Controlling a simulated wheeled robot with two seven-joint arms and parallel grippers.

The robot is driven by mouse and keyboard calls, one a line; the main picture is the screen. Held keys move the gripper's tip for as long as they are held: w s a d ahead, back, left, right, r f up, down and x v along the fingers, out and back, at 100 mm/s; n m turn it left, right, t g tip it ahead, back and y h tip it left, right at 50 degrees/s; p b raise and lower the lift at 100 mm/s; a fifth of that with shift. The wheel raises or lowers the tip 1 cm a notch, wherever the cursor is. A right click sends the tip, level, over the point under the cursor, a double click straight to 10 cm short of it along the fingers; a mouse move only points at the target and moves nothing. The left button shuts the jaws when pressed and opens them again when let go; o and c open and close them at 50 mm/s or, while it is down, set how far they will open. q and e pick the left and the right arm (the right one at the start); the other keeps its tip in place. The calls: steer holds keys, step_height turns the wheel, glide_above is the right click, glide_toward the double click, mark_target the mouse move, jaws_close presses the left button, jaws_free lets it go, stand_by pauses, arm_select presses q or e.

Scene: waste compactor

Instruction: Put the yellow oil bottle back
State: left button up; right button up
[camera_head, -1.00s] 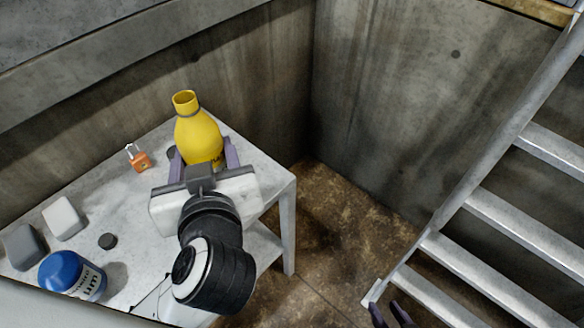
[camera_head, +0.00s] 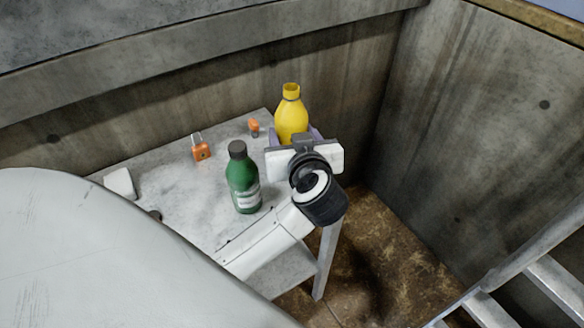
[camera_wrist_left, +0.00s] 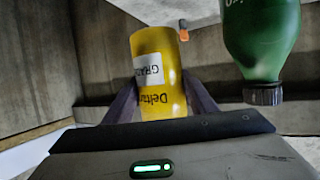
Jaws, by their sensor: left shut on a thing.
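The yellow oil bottle (camera_head: 291,115) is upright near the table's back right corner. My left gripper (camera_head: 293,137) is shut on its lower body, with one finger on each side. The bottle's base is hidden behind the gripper, so I cannot tell whether it touches the table. In the left wrist view, the bottle (camera_wrist_left: 158,75) sits between the two fingers (camera_wrist_left: 160,100), its black lettering and white label panel showing. My right gripper is not in view.
A green bottle (camera_head: 243,180) stands left of my left gripper on the grey table (camera_head: 190,200). An orange padlock (camera_head: 201,152), a small orange object (camera_head: 254,127) and a white block (camera_head: 120,183) are further left. A concrete wall rises behind; metal stairs (camera_head: 555,290) are at right.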

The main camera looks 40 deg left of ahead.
arm_select(q)
step_height(320, 180, down, 8)
steer(key=shift+r+b, duration=0.1)
steer(key=shift+b, duration=0.6)
steer(key=shift+f, duration=0.3)
steer(key=shift+c, duration=0.2)
steer(key=shift+f, duration=0.1)
steer(key=o, duration=1.5)
steer(key=shift+f, duration=0.1)
